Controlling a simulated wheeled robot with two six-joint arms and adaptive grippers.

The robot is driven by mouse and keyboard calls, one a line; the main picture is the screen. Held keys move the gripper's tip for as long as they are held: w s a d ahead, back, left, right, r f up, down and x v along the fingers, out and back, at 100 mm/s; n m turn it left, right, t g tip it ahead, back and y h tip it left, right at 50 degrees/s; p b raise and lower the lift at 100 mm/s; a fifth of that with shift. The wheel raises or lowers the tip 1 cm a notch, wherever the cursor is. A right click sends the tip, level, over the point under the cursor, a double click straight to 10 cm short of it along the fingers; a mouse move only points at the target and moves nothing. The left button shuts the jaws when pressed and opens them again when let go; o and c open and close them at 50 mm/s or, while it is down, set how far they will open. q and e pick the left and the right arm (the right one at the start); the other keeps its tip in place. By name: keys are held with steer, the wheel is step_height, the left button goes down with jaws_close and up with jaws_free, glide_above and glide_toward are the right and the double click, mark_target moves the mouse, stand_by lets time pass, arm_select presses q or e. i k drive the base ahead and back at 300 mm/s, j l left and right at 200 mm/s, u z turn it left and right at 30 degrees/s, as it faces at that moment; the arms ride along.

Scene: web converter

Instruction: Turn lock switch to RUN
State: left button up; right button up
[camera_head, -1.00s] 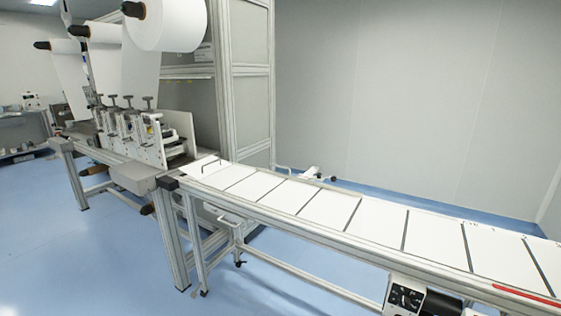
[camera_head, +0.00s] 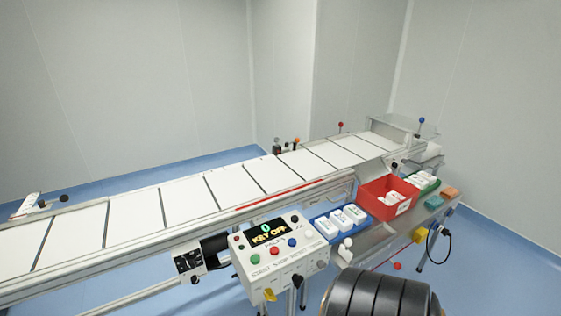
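A white control box (camera_head: 278,262) stands at the front edge of the conveyor. Green, red, blue and white buttons sit below and beside the display. A grey round fitting (camera_head: 321,265) is at the right end of the box's front face. A yellow piece (camera_head: 269,294) and a dark knob (camera_head: 297,281) show at its lower edge. I cannot tell which of these is the lock switch, and no RUN label is readable. Neither of my grippers is in view.
The conveyor (camera_head: 187,207) runs from lower left to upper right. A smaller box with a black panel (camera_head: 188,262) hangs under it. Right of the control box are a blue tray (camera_head: 335,237) with white packs and a red bin (camera_head: 373,205). Blue floor lies in front.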

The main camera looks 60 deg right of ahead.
mark_target(269, 296)
steer(key=z, duration=1.9)
